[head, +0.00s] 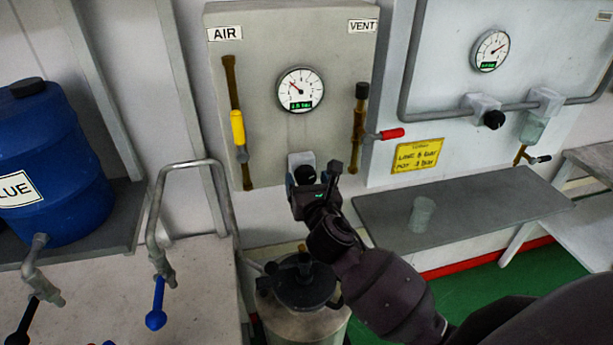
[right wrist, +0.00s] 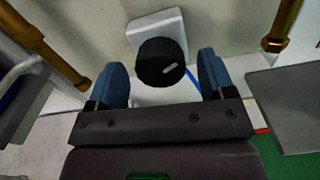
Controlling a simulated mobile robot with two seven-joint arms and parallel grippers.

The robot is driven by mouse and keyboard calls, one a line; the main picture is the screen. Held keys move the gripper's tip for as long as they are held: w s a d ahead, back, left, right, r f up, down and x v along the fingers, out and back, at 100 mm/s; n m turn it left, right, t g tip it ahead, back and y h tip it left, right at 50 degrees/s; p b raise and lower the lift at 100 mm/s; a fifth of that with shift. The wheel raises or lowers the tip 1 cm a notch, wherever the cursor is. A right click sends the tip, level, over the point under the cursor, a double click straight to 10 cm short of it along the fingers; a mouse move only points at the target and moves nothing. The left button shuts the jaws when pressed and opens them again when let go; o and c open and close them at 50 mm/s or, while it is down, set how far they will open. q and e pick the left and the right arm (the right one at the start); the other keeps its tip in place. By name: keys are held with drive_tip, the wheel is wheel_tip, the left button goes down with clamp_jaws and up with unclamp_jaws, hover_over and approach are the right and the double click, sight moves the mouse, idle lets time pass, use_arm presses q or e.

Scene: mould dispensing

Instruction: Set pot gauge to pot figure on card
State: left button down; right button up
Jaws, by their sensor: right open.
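The pot gauge (head: 301,90) is a round white dial with a red needle pointing up-left and a small green readout that is hard to read. It sits on the grey panel (head: 330,140) marked AIR and VENT. Below it is a black knob (head: 304,174) on a pale mount. My right gripper (head: 316,192) is open in front of this knob. In the right wrist view the knob (right wrist: 161,62) shows between and beyond the blue fingers, with gaps on both sides. The yellow card (head: 418,156) shows a LINE figure and a POT figure, apparently 3 bar. My left gripper is out of view.
A yellow-handled valve (head: 238,128) is left of the gauge and a red-handled valve (head: 390,134) right. A second gauge (head: 490,50) and knob (head: 494,119) are further right. A lidded pot (head: 303,290) stands below my arm. A clear cup (head: 422,214) stands on the grey shelf (head: 470,210).

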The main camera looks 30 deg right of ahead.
drive_tip(key=shift+w+d, duration=0.2)
drive_tip(key=shift+w, duration=0.45)
drive_tip(key=shift+c, duration=0.3)
drive_tip(key=c, duration=0.9)
drive_tip(key=shift+m, duration=0.4)
drive_tip(key=m, duration=0.2)
drive_tip(key=shift+m, duration=2.2)
